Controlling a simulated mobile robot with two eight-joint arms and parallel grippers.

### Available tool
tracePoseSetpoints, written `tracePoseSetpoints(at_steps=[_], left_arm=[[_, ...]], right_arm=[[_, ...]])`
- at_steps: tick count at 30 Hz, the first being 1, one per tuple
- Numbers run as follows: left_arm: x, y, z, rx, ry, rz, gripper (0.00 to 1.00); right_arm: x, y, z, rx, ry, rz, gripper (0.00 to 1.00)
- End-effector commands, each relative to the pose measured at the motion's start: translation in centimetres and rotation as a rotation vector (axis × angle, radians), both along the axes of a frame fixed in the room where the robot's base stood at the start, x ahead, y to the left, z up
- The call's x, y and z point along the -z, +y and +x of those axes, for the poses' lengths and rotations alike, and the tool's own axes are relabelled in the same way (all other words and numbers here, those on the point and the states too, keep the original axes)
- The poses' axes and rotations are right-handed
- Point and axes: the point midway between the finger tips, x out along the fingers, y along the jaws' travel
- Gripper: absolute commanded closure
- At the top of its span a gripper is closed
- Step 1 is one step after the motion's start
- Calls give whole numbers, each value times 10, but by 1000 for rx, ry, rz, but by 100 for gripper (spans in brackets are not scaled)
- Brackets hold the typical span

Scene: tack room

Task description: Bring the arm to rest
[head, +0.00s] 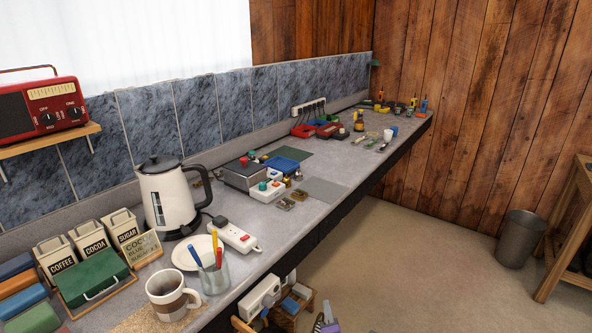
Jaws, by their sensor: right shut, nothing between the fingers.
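My right gripper (326,322) shows only in part at the bottom edge of the head view, right of the counter's front edge and low over the floor. It is small in the picture and cut off by the frame. It is shut with nothing held, and stands apart from the things on the counter. My left gripper is not in view.
The long grey counter (225,279) holds a kettle (166,197), a mug (170,296), a pen glass (214,277), canisters and tools. A wooden box sits below its edge. The floor (400,270) is clear up to a metal bin (518,240) and wooden stand.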

Motion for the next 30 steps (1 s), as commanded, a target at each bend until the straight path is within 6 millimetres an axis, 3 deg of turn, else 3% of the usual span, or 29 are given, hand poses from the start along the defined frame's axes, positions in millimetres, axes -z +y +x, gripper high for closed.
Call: tracePoseSetpoints(at_steps=[1, 4, 6, 10, 15, 18, 23, 30], left_arm=[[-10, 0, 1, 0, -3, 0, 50], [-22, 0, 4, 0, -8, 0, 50], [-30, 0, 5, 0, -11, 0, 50], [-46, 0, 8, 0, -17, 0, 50], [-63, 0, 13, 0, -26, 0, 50], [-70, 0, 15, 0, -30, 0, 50], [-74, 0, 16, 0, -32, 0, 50], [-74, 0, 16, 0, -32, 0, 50]], right_arm=[[-15, -24, -12, 92, 38, 101, 100], [-27, -67, -43, 303, 131, 348, 100], [-31, -90, -69, 450, 193, 522, 100], [-32, -117, -126, 720, 309, 836, 100], [-29, -120, -197, 1023, 446, 1183, 100], [-28, -114, -225, 1142, 509, 1320, 100], [-26, -105, -246, 1236, 563, 1427, 100], [-26, -104, -248, 1243, 566, 1433, 100]])
